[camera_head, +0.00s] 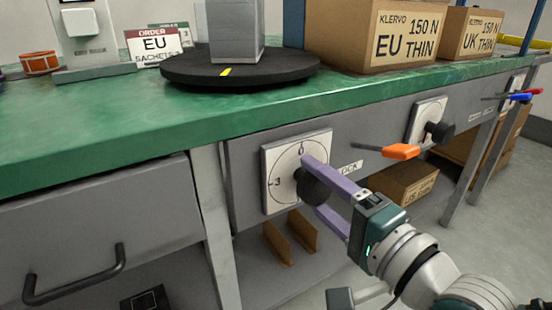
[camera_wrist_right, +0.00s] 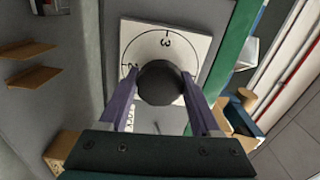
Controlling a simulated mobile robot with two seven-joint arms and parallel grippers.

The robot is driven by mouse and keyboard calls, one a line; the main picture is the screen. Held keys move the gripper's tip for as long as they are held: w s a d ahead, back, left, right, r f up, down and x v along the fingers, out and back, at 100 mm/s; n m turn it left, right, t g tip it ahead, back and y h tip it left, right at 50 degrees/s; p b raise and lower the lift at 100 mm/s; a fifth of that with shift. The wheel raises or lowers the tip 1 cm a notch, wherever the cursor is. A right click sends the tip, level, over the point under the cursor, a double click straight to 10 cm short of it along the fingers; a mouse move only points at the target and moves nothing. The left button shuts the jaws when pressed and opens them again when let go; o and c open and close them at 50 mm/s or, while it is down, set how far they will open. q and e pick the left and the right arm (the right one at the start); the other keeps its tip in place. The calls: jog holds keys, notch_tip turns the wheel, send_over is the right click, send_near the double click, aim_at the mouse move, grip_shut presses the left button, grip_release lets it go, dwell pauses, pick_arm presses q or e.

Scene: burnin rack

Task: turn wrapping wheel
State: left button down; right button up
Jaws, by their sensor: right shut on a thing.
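A round black knob (camera_head: 313,187) sticks out of a white dial plate (camera_head: 270,197) on the grey front panel of the bench. The dial has a printed circle, with a 0 near the top and a 3 at the left. My right gripper (camera_head: 312,184) has its purple fingers on either side of the knob and is shut on it. The wrist view shows the knob (camera_wrist_right: 160,83) between both fingers, covering the dial's middle. A black turntable (camera_head: 240,69) with a yellow mark lies on the bench top, carrying a grey block (camera_head: 235,30). My left gripper is out of view.
A second knob (camera_head: 440,131) on its own dial plate is farther right. An orange-handled tool (camera_head: 400,151) juts from the panel between them. Cardboard boxes (camera_head: 345,40) stand on the green bench top (camera_head: 100,135). A drawer handle (camera_head: 75,280) protrudes at lower left.

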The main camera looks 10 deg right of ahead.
jog(key=shift+m, duration=0.5)
jog(key=o, duration=1.3)
jog(key=shift+o, duration=0.2)
jog(key=p+v, duration=0.2)
jog(key=v, duration=0.8)
jog(key=shift+p, duration=0.3)
